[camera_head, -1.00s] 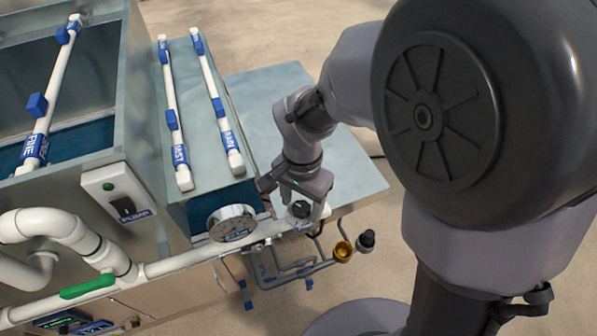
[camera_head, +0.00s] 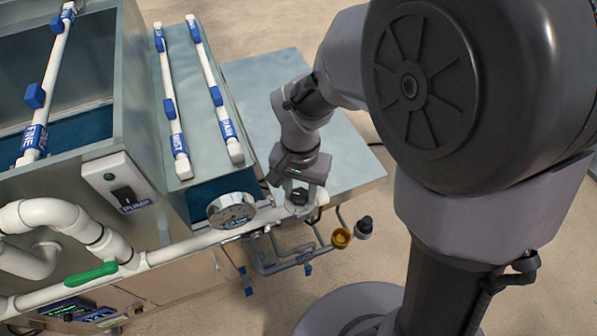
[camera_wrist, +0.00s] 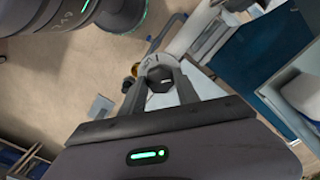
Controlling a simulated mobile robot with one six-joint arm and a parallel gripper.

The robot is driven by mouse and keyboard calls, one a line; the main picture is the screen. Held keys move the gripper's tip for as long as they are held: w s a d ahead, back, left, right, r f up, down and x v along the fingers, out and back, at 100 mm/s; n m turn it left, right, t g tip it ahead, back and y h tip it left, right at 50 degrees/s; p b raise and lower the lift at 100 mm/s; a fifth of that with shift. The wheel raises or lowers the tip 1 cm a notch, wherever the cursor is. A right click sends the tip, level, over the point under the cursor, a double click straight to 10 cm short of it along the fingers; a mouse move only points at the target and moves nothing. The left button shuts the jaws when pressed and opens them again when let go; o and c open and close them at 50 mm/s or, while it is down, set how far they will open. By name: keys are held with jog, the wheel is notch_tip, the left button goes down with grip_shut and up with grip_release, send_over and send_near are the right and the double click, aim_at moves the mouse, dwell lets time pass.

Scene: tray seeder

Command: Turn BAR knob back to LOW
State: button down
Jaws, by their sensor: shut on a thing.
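The dark, faceted BAR knob (camera_head: 299,194) sits at the right end of the white pipe, right of the round gauge. In the wrist view the knob (camera_wrist: 160,77) shows as a black cap between the two fingers. My gripper (camera_head: 297,203) reaches down over it and is shut on it, with a finger on each side. The fingers also show in the wrist view (camera_wrist: 160,88). The LOW mark and the knob's pointer cannot be read in either view.
The pressure gauge (camera_head: 231,210) stands close to the left of my gripper. A brass-coloured fitting (camera_head: 341,238) and a black-capped fitting (camera_head: 365,226) sit below right. A green lever (camera_head: 91,274) and the pump switch box (camera_head: 121,191) are farther left.

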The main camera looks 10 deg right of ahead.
jog(key=n+p, duration=0.1)
jog(key=n, duration=0.3)
jog(key=shift+n, duration=0.3)
jog(key=n+p, duration=0.2)
jog(key=n, duration=0.2)
jog(key=shift+r+n, duration=0.1)
jog(key=shift+n, duration=0.2)
jog(key=n+p, duration=0.1)
jog(key=n, duration=0.3)
jog(key=shift+n+p, duration=0.75)
jog(key=shift+n, duration=1.25)
jog(key=c, duration=0.9)
grip_release()
